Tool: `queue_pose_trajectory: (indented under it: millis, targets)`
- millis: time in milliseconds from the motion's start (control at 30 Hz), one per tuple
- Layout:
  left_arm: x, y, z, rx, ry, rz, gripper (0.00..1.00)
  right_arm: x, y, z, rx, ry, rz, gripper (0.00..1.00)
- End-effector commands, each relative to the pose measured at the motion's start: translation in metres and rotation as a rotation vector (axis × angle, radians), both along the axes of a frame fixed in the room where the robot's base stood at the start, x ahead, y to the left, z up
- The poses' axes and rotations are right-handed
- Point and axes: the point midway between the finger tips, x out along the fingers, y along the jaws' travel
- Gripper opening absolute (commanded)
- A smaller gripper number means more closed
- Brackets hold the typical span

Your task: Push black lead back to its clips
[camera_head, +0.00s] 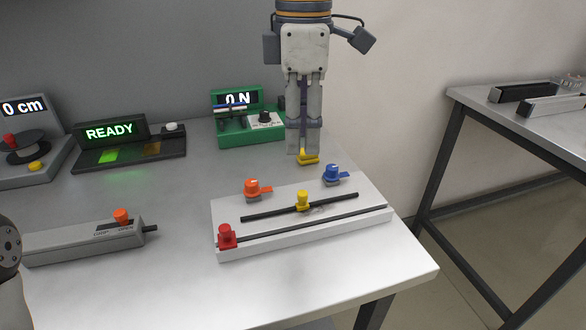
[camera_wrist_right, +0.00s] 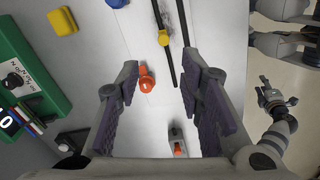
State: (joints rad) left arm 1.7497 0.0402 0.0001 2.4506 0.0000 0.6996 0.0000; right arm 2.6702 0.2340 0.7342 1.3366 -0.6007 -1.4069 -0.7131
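A white board (camera_head: 245,244) lies on the table. A thin black lead (camera_head: 275,212) lies across its top with a yellow knob (camera_head: 302,199) near its middle. An orange clip (camera_head: 252,187) and a blue clip (camera_head: 332,173) stand behind the lead, apart from it. My right gripper (camera_head: 305,148) points down behind the board, near a yellow block (camera_head: 309,159). In the right wrist view its fingers (camera_wrist_right: 160,105) are wide apart and empty, with the orange clip (camera_wrist_right: 146,78) showing between them. The lead (camera_wrist_right: 159,17) also shows there.
A red knob (camera_head: 227,236) sits at the board's left end, by a long dark slot (camera_head: 315,226). A green meter (camera_head: 250,132) stands behind, left of my right gripper. A grey slider box (camera_head: 75,243) lies left. Table is clear in front of the board.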

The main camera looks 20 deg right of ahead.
Motion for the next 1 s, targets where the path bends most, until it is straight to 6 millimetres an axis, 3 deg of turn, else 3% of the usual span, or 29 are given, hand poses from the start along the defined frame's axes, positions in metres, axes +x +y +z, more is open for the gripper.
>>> queue_pose_trajectory:
  millis: [200,400,533,767,800,933,1000]
  targets:
    - [0.000,0.000,0.000,0.000,0.000,0.000,0.40,-0.001,0.000,-0.057,0.002,0.008,0.002,0.34]
    - [0.000,0.000,-0.001,0.000,0.001,0.000,0.40,-0.001,0.000,-0.097,0.002,0.005,0.000,0.34]
    - [0.000,0.000,-0.001,0.000,0.001,0.000,0.40,-0.001,0.000,-0.107,0.001,0.003,0.002,0.34]
    - [0.000,0.000,-0.001,0.000,0.000,0.000,0.40,-0.001,0.000,-0.109,0.001,0.001,0.000,0.34]
    - [0.000,0.000,-0.001,0.000,0.000,0.000,0.40,0.000,0.000,-0.109,0.001,0.002,0.000,0.32]
    - [0.000,0.000,-0.001,0.000,0.001,0.000,0.40,0.000,0.000,-0.109,0.001,0.002,0.000,0.03]
    - [0.000,0.000,-0.001,0.000,0.001,0.000,0.40,0.000,0.000,-0.109,0.001,0.002,0.000,0.00]
